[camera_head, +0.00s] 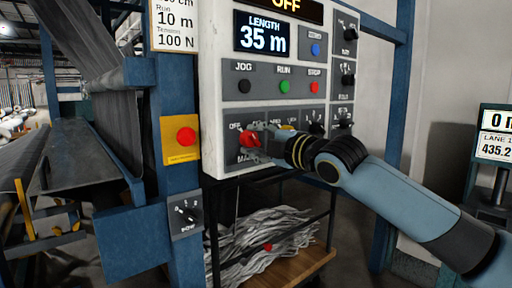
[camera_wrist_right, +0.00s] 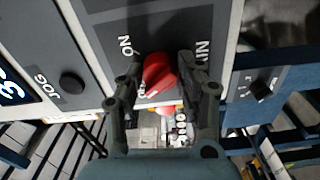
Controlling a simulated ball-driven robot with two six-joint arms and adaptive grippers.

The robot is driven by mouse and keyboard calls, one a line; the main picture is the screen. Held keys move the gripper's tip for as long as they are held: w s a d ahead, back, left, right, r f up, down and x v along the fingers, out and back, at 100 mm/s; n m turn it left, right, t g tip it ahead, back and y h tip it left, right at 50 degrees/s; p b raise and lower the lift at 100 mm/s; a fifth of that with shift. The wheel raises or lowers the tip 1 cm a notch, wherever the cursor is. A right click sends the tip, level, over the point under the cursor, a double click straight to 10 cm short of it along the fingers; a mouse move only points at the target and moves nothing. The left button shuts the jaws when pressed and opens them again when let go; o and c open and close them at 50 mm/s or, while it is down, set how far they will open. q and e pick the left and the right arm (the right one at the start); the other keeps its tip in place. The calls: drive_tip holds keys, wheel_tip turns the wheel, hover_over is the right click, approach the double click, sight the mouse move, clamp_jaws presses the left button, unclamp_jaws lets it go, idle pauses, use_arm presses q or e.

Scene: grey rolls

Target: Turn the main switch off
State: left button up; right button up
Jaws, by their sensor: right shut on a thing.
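The main switch (camera_head: 249,140) is a red rotary knob on the lower left of the grey control panel. "OFF" is printed at its upper left and part of "MAIN" below it. My right gripper (camera_head: 263,138) reaches in from the right and is shut on the knob. In the right wrist view the red knob (camera_wrist_right: 158,74) sits between the two dark fingers of the gripper (camera_wrist_right: 161,70). The fingers hide part of the labels, and I cannot tell the knob's exact angle. My left gripper is not in view.
Above the switch are black JOG (camera_head: 244,86), green RUN (camera_head: 284,87) and red STOP (camera_head: 314,87) buttons. A red button on a yellow plate (camera_head: 180,144) is at the left. A cart of grey strips (camera_head: 262,238) stands below. The top display reads "OFF".

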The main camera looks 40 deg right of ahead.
drive_tip(key=shift+f+n, duration=0.1)
drive_tip(key=shift+n, duration=0.5)
drive_tip(key=o, duration=1.2)
drive_tip(key=shift+c, duration=0.2)
drive_tip(key=shift+s, duration=0.1)
drive_tip(key=s, duration=0.7)
drive_tip(key=shift+s+d, duration=0.2)
drive_tip(key=shift+d, duration=0.05)
drive_tip(key=shift+b, duration=0.3)
